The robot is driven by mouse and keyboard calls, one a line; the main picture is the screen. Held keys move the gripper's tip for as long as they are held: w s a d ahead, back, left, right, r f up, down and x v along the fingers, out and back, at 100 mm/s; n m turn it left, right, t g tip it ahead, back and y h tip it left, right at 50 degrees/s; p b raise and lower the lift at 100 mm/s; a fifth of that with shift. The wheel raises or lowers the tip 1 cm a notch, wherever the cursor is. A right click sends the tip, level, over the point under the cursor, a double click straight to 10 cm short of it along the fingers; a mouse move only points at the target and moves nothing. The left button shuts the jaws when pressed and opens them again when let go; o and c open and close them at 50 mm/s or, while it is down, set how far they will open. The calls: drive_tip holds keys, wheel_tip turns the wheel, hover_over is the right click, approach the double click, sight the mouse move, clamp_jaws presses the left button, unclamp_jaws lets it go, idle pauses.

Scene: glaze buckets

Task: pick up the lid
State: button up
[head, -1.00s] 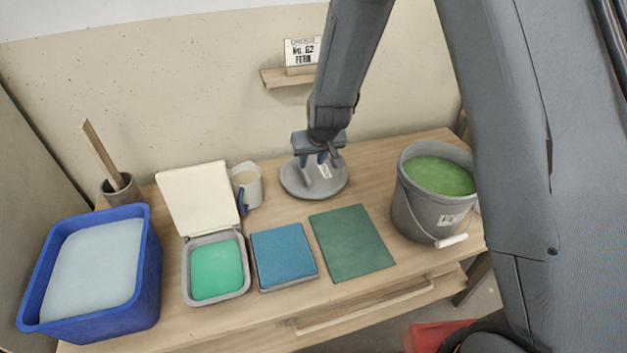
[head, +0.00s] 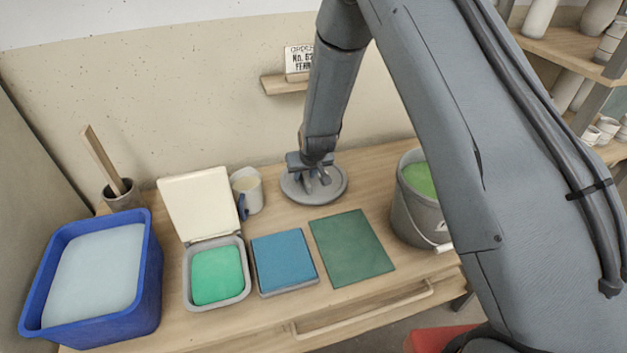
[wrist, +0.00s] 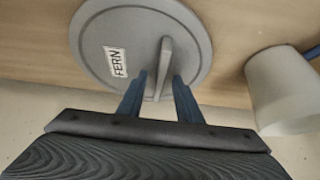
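The lid (head: 338,189) is a round grey disc lying flat on the wooden worktop, near the wall. In the wrist view the lid (wrist: 95,75) shows a "FERN" label and a raised bar handle (wrist: 163,66). My gripper (head: 317,181) is over the lid in the head view. In the wrist view my gripper (wrist: 160,80) is open, with its blue fingers apart on either side of the handle's near end. I cannot tell whether either finger touches the handle. The grey bucket (head: 406,212) of green glaze stands open at the right, partly hidden by my arm.
A mug (head: 250,192) stands left of the lid. A green mat (head: 351,247), a blue sponge (head: 284,258), a hinged box of green glaze (head: 246,286) and a blue tub (head: 152,292) line the front. A small sign shelf (head: 277,85) is on the wall above.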

drive_tip(key=shift+c, duration=0.3)
clamp_jaws()
